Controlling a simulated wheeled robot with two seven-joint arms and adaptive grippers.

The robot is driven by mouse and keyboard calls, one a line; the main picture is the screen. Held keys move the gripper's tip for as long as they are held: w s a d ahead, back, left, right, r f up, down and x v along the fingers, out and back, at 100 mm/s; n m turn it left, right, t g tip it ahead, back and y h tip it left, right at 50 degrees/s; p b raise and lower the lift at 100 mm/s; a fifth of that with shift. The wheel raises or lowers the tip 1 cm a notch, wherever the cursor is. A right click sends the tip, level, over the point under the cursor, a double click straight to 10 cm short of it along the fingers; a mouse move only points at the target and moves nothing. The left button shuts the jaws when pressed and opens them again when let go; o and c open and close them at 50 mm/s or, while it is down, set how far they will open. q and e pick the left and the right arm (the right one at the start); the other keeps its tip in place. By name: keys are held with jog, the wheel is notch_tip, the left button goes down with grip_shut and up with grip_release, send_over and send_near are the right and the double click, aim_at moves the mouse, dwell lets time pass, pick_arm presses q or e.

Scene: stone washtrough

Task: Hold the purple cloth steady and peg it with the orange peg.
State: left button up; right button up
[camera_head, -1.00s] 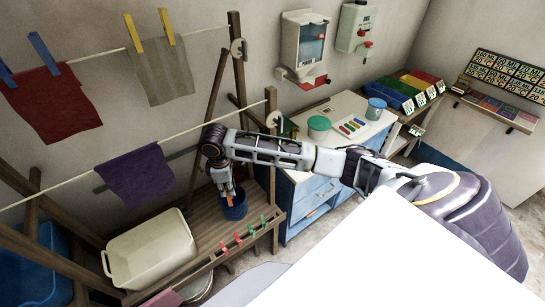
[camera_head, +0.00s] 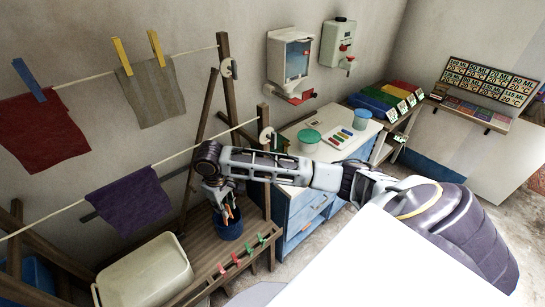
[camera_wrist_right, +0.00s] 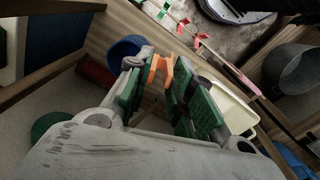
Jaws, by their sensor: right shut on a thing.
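The purple cloth (camera_head: 132,204) hangs over the nearer line, left of the arm in the head view. My right gripper (camera_head: 226,208) is shut on the orange peg (camera_head: 229,213), jaws pointing down, just above or at the blue bucket. The bucket lies behind it in this view, so the exact height is hard to tell. In the right wrist view the orange peg (camera_wrist_right: 160,68) sits between the green finger pads, its prongs pointing away from the palm. The gripper and peg are to the right of the cloth, apart from it. My left gripper is not in view.
The blue bucket (camera_head: 231,227) stands on the wooden bench beside a cream basin (camera_head: 146,274). Red and green pegs (camera_head: 236,257) line the bench's front edge. A wooden post (camera_head: 265,160) rises behind my arm. A red cloth (camera_head: 42,130) and a grey cloth (camera_head: 151,92) hang on the farther line.

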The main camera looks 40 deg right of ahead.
jog(key=m, duration=0.3)
jog(key=shift+s+d+m, duration=0.2)
jog(key=shift+m, duration=0.1)
dwell(0.3)
